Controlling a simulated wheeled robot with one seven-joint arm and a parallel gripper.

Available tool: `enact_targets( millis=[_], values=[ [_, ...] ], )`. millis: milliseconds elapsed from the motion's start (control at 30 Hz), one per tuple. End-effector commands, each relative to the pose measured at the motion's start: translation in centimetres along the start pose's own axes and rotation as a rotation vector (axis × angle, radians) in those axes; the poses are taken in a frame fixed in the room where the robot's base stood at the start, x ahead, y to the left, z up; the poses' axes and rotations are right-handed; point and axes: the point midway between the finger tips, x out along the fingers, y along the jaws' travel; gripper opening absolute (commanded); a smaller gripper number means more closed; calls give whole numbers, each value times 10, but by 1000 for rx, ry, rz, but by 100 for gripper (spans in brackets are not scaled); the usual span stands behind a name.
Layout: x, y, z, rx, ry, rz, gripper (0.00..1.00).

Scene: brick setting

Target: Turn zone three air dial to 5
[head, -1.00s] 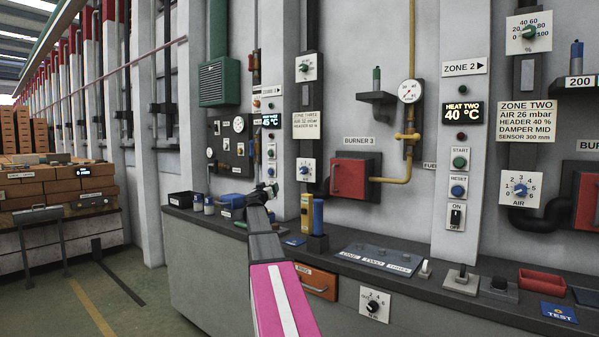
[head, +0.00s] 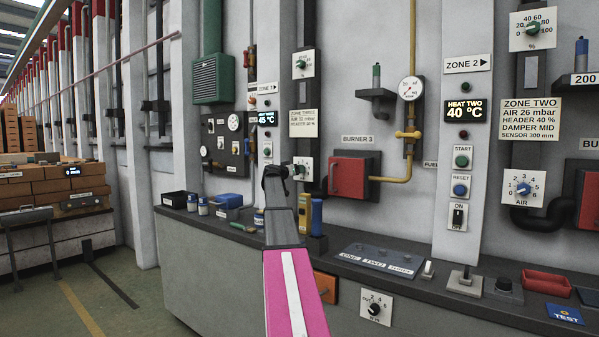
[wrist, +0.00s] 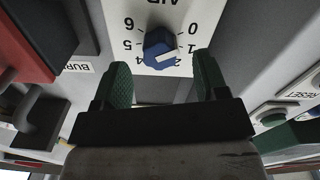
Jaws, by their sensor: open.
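The zone three air dial (head: 305,166) is a white plate with a blue knob, low on the left column; my gripper partly covers it in the head view. In the wrist view the blue knob (wrist: 160,48) and its numbers 0 to 6 appear upside down. Its white pointer mark lies on the side of 1 and 2, away from 5. My gripper (wrist: 160,82) is open, its two green fingers apart on either side below the knob in the picture. Nothing is between them, and they look short of the knob. The gripper (head: 278,172) also shows in the head view.
A red burner box (head: 347,177) with a yellow pipe stands right of the dial. A green-knob dial (head: 303,64) and the zone three card (head: 303,123) are above it.

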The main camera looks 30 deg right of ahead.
Motion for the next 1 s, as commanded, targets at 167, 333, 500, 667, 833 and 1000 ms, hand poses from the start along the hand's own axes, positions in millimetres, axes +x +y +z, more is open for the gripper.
enact_targets(
  millis=[167,333,500,667,833,1000],
  values=[
    [28,-1,-1,0,0,1,67],
    [35,0,0,0,1,0,67],
    [34,0,0,0,1,0,67],
    [34,0,0,0,1,0,24],
    [34,0,0,1,1,0,17],
    [34,0,0,20,1,0,17]
  ],
)
